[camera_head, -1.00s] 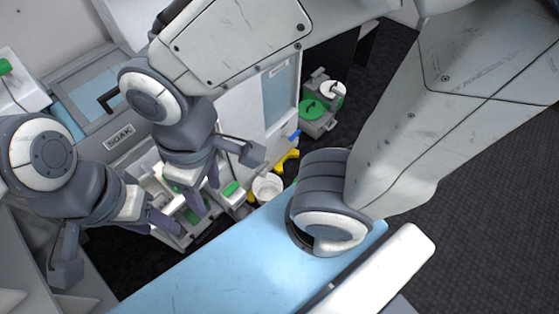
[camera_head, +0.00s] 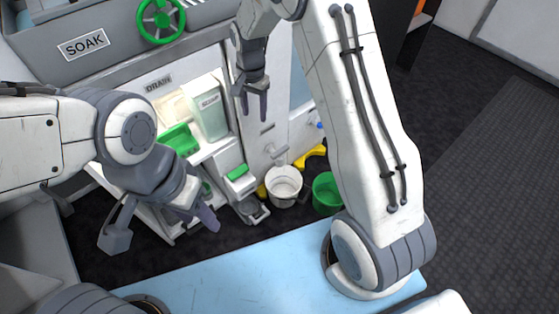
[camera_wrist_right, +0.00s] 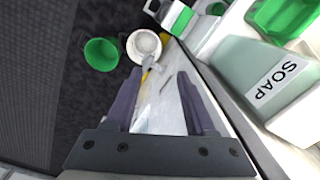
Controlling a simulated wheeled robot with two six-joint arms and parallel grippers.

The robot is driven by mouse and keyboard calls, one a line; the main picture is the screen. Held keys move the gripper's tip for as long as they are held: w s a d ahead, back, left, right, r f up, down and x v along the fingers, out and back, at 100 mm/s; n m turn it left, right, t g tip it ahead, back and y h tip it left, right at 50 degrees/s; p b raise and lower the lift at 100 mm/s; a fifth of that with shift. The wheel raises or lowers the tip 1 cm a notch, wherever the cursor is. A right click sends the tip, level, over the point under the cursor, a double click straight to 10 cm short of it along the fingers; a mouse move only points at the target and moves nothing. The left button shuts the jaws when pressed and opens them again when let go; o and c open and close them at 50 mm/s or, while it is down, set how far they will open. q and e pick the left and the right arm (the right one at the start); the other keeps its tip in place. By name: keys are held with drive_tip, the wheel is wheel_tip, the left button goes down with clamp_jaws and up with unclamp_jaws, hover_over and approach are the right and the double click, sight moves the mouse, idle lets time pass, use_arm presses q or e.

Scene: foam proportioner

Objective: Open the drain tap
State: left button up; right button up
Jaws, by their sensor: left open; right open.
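A small grey fitting (camera_head: 278,155), perhaps the tap, sticks out low on the cabinet front above a white bucket (camera_head: 284,187). I cannot tell for certain which part is the drain tap. My right gripper (camera_head: 256,103) is open and empty in front of the white cabinet panel, above the fitting; its spread fingers show in the right wrist view (camera_wrist_right: 157,88). My left gripper (camera_head: 203,216) is open, low before the recess.
A soap container (camera_head: 208,110) and a green tray (camera_head: 180,140) stand in the recess; the soap container also shows in the right wrist view (camera_wrist_right: 277,83). A green bucket (camera_head: 326,194) is right of the white one. A light blue surface (camera_head: 235,275) spans the foreground. Dark floor lies right.

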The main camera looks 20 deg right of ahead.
sight(280, 151)
drive_tip(key=w+d+f+m+b, duration=0.1)
drive_tip(key=d+f+b, duration=0.2)
drive_tip(key=f, duration=0.6)
drive_tip(key=w+d+f+m+b, duration=0.2)
drive_tip(key=d+f+b, duration=0.1)
drive_tip(key=f, duration=0.6)
drive_tip(key=w+d+f+m+b, duration=0.2)
drive_tip(key=d+f+b, duration=0.1)
drive_tip(key=f, duration=0.7)
drive_tip(key=shift+d+b, duration=0.25)
drive_tip(key=shift+b, duration=0.25)
use_arm(q)
wheel_tip(280, 151, down, 13)
drive_tip(key=shift+r, duration=0.2)
use_arm(e)
clamp_jaws()
